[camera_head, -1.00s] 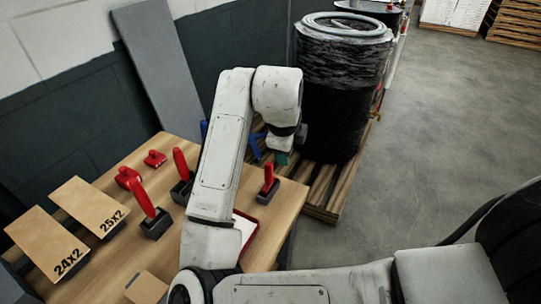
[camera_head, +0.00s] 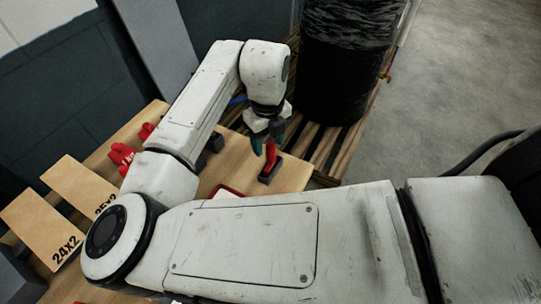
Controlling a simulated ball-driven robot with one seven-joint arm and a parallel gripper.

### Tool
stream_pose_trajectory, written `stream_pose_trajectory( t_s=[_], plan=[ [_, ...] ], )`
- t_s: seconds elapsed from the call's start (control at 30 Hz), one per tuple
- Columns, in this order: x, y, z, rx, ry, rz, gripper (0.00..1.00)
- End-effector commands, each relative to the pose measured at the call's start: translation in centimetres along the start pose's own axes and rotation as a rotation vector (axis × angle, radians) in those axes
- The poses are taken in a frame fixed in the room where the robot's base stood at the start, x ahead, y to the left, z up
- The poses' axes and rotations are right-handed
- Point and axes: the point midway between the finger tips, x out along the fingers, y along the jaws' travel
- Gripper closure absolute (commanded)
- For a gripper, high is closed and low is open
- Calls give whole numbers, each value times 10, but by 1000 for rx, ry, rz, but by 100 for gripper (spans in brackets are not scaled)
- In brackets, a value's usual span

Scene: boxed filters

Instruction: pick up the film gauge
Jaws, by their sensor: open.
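A small upright tool with a red handle and a dark block base (camera_head: 268,174) stands near the right end of the wooden table; I take it to be the film gauge, though no label shows. My gripper (camera_head: 269,146) points down over it. Its green-tipped fingers are apart, one on each side of the upper red handle as seen here. I cannot tell whether they touch it. My forearm hides much of the table behind.
Two cardboard boxes (camera_head: 42,226) and red weights (camera_head: 122,158) are at the left of the table (camera_head: 291,176). A red-edged tray (camera_head: 226,190) is partly hidden by my arm. A black wrapped drum (camera_head: 345,70) stands on a pallet beyond.

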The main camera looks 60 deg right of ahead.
Motion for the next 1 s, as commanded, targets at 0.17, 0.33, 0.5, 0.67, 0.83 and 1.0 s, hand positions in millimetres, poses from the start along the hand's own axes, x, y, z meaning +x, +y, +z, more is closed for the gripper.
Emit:
stream_pose_trajectory(
  t_s=[0.17,0.33,0.5,0.67,0.83,1.0],
  plan=[
    [17,-2,-5,-2,3,-1,45],
    [42,-3,-6,-3,2,-1,45],
    [52,-3,-6,-1,0,0,45],
    [52,-3,-6,-1,0,0,45],
    [52,-3,-6,-1,0,0,59],
    [51,-3,-6,-1,0,0,76]
  ],
)
